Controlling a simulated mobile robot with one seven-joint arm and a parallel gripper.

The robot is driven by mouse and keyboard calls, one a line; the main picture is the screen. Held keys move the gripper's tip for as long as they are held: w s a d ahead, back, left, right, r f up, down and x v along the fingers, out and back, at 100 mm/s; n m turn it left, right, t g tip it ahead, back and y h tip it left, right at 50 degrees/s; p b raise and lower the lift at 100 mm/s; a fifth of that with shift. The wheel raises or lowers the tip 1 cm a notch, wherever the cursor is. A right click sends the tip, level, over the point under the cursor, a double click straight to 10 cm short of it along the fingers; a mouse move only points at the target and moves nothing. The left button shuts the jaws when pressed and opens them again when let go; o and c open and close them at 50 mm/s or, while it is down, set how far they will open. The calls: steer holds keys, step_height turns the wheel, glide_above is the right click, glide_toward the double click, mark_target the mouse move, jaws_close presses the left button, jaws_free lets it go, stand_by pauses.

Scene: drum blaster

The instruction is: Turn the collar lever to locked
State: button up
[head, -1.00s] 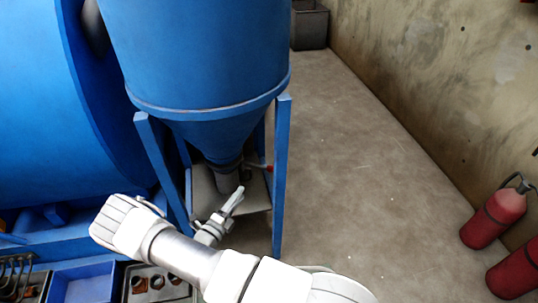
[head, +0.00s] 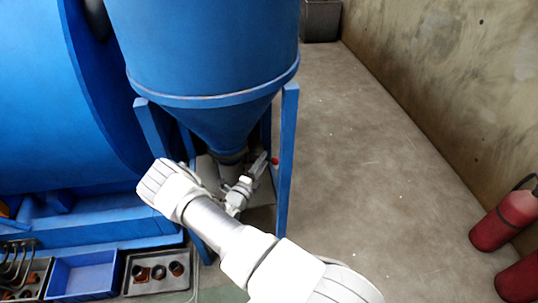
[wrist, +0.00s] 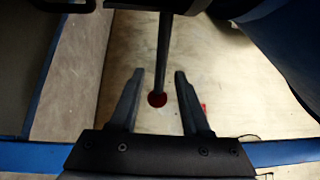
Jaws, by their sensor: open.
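The collar (head: 232,157) sits at the bottom of the blue hopper's cone, partly behind my arm in the head view. Its lever shows in the wrist view as a dark rod (wrist: 163,50) ending in a red knob (wrist: 157,99). The knob also shows in the head view (head: 275,161), close to the right front leg of the stand. My gripper (head: 261,161) is beside the knob, below the cone. In the wrist view my gripper (wrist: 159,73) is open, and the rod and knob appear between its fingers. I cannot tell whether either finger touches the rod.
The blue hopper (head: 205,50) stands on blue legs (head: 288,150) close to my gripper. A large blue drum (head: 50,100) is at the left. Trays with parts (head: 157,272) are at the lower left. The floor between is clear.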

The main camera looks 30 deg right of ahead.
steer(key=shift+b+x, duration=0.4)
steer(key=shift+x, duration=2.25)
jaws_close()
